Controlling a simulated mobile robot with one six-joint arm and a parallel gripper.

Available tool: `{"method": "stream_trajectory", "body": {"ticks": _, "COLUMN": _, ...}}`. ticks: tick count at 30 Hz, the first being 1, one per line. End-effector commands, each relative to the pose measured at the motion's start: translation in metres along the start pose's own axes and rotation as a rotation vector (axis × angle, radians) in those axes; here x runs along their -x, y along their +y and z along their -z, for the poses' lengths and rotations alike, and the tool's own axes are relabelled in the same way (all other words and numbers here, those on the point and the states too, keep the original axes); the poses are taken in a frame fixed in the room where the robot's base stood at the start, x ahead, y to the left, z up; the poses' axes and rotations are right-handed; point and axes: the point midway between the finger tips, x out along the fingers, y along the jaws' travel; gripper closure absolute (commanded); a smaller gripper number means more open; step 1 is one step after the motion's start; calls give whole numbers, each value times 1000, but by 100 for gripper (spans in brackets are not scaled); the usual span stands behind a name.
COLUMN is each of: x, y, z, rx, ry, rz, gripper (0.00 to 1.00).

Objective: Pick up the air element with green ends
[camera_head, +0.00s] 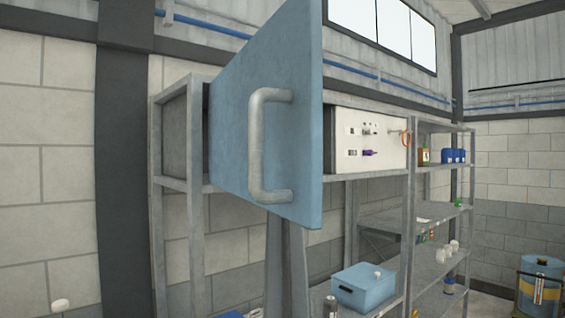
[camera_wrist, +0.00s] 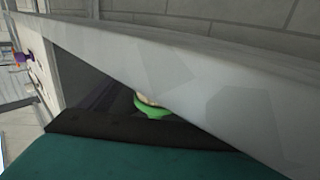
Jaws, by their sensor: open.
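The air element (camera_wrist: 153,107) shows only in part in the wrist view. I see a bright green rim with a bit of pale body above it, in a dark gap between a grey slab and a black edge. The rest of it is hidden, including its other end. In the head view I cannot make it out; a large open blue door (camera_head: 235,120) with a grey handle covers that part of the shelving. My gripper cannot be made out in either view.
A grey slab (camera_wrist: 190,70) crosses the wrist view above the gap; a dark teal surface (camera_wrist: 130,160) fills the bottom. In the head view, a white panel (camera_head: 345,148), a blue box (camera_head: 364,287) and shelves of containers stand right of the door. A yellow-banded drum (camera_head: 539,290) is far right.

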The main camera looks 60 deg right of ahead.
Motion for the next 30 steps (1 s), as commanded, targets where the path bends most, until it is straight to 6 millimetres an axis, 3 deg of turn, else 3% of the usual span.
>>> {"method": "stream_trajectory", "body": {"ticks": 10, "x": -33, "y": 0, "z": 2, "rx": 0, "ry": 0, "rz": -1, "gripper": 17}}
{"method": "stream_trajectory", "body": {"ticks": 28, "x": -34, "y": 1, "z": 0, "rx": 0, "ry": 1, "rz": -2, "gripper": 17}}
{"method": "stream_trajectory", "body": {"ticks": 30, "x": -34, "y": 2, "z": 0, "rx": 0, "ry": 1, "rz": -2, "gripper": 27}}
